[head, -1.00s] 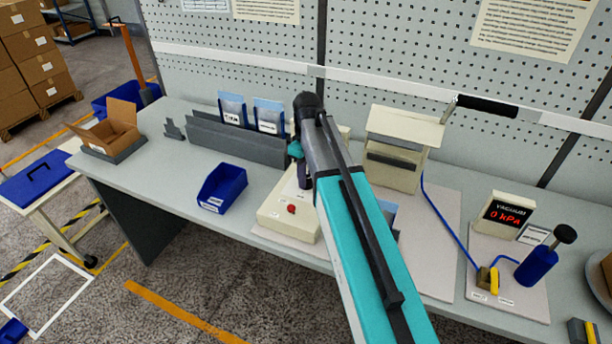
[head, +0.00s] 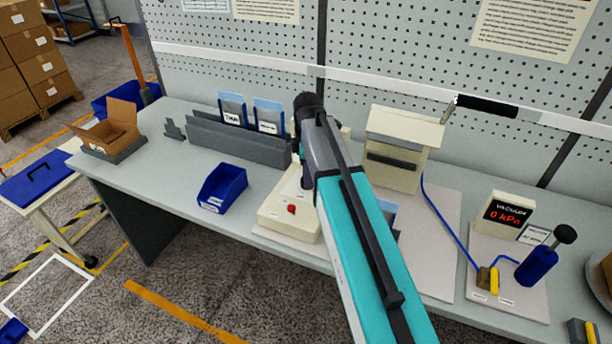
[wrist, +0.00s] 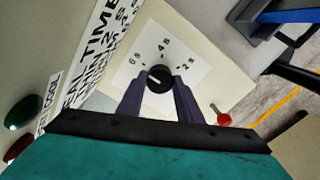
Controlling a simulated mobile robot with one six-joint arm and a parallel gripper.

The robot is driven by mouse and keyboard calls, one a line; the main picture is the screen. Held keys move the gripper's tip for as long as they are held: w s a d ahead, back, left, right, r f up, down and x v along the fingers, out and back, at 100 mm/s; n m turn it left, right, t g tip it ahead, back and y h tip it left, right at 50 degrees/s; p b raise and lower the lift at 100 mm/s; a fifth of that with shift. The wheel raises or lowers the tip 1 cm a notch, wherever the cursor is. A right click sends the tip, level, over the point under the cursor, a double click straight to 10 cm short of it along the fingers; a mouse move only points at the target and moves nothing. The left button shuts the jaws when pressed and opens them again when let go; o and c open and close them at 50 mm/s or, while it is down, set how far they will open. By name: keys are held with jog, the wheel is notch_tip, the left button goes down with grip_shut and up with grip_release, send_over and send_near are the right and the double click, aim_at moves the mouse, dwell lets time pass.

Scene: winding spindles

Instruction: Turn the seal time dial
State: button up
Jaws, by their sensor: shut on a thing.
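The seal time dial (wrist: 159,79) is a round black knob with a light pointer mark. In the head view the cream control box (head: 275,225) stands on the bench, and my arm hides the dial and the fingertips.
A red button (head: 291,209) is on the box near the dial. Green (wrist: 24,112) and red lamps or buttons are at the wrist view's left. A blue bin (head: 222,188) stands left of the box. A cream press with a black-handled lever (head: 487,106) stands right.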

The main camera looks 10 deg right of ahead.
jog(key=shift+w+r, duration=0.15)
jog(key=shift+w, duration=0.05)
jog(key=o, duration=1)
jog(key=shift+c, duration=0.2)
jog(key=shift+o, duration=0.4)
jog(key=shift+s, duration=0.1)
notch_tip(320, 180, up, 14)
jog(key=b, duration=0.3)
jog(key=shift+f, duration=0.25)
